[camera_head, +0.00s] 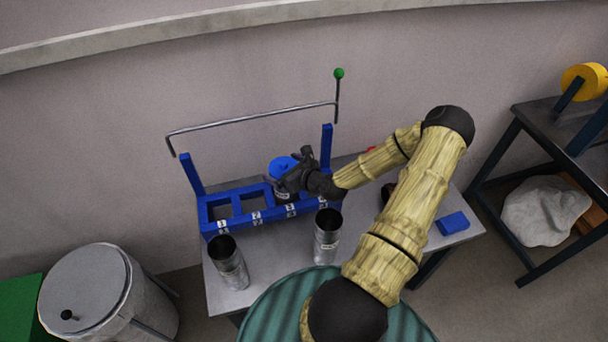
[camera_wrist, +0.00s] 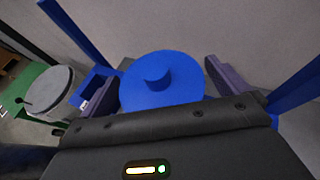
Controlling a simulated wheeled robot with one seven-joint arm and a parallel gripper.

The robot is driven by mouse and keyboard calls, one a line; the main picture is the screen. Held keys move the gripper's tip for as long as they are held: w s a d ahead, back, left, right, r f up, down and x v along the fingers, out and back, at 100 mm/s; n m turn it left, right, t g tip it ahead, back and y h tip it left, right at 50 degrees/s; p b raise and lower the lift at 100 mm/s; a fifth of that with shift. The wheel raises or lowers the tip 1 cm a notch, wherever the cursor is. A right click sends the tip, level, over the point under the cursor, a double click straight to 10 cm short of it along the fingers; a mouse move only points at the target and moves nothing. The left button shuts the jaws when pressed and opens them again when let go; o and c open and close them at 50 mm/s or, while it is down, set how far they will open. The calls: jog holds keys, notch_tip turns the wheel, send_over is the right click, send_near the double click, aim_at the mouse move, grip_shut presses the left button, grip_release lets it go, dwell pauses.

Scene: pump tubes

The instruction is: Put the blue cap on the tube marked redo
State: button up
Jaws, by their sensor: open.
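The blue cap (camera_head: 281,166) is a round disc with a small knob, at the third slot of the blue rack (camera_head: 229,226). A dark tube seems to stand beneath it, but my gripper partly hides that spot. In the wrist view the cap (camera_wrist: 180,92) lies between my spread fingers. My gripper (camera_head: 296,168) is open at the cap; I cannot tell whether a finger touches it. Two uncapped metal tubes stand on the table in front of the rack, a left tube (camera_head: 230,265) and a right tube (camera_head: 327,245) with a pale label. No redo mark is readable.
The grey table (camera_head: 290,279) also holds a blue block (camera_head: 452,223) at its right. A rail with a green-knobbed lever (camera_head: 339,73) rises behind the rack. A lidded metal drum (camera_head: 112,300) stands left. A dark bench (camera_head: 550,116) stands right. The rack's left slots look empty.

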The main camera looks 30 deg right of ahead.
jog(key=b+v, duration=0.1)
jog(key=v, duration=1.5)
jog(key=shift+s+b, duration=0.35)
jog(key=shift+b, duration=0.05)
jog(key=shift+d, duration=0.1)
notch_tip(320, 180, up, 10)
jog(key=p, duration=1)
